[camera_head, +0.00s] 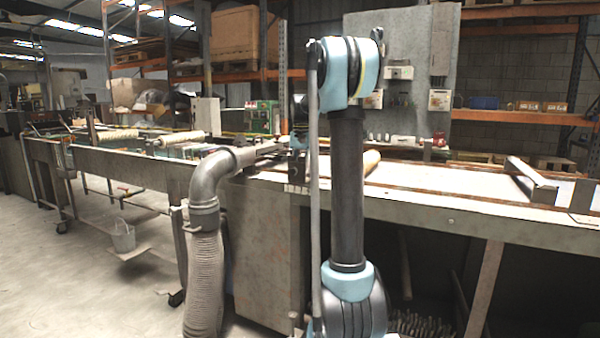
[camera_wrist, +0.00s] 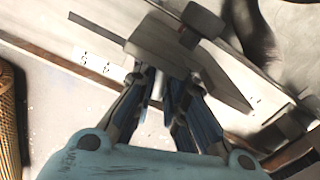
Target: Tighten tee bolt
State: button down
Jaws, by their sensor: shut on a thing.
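In the wrist view my gripper (camera_wrist: 165,84) is shut on a grey metal piece, which I take to be the tee bolt (camera_wrist: 158,45). Its broad, flat grey face lies across the fingertips and hides the exact contact. A smaller grey block (camera_wrist: 203,20) sits just beyond it, and I cannot tell whether the two are joined. In the head view my upright arm stands in front of the bench, and I cannot make out the gripper or the bolt clearly there.
A long metal bench (camera_head: 450,215) runs across the head view. A grey elbow pipe with a ribbed hose (camera_head: 205,270) stands left of my arm. A loose metal bar (camera_head: 530,180) lies on the bench at right. A white bucket (camera_head: 123,237) is at lower left.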

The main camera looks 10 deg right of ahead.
jog(key=shift+m, duration=0.9)
jog(key=c, duration=1.9)
grip_release()
notch_tip(320, 180, up, 12)
jog(key=shift+w+f, duration=0.1)
jog(key=shift+w, duration=0.05)
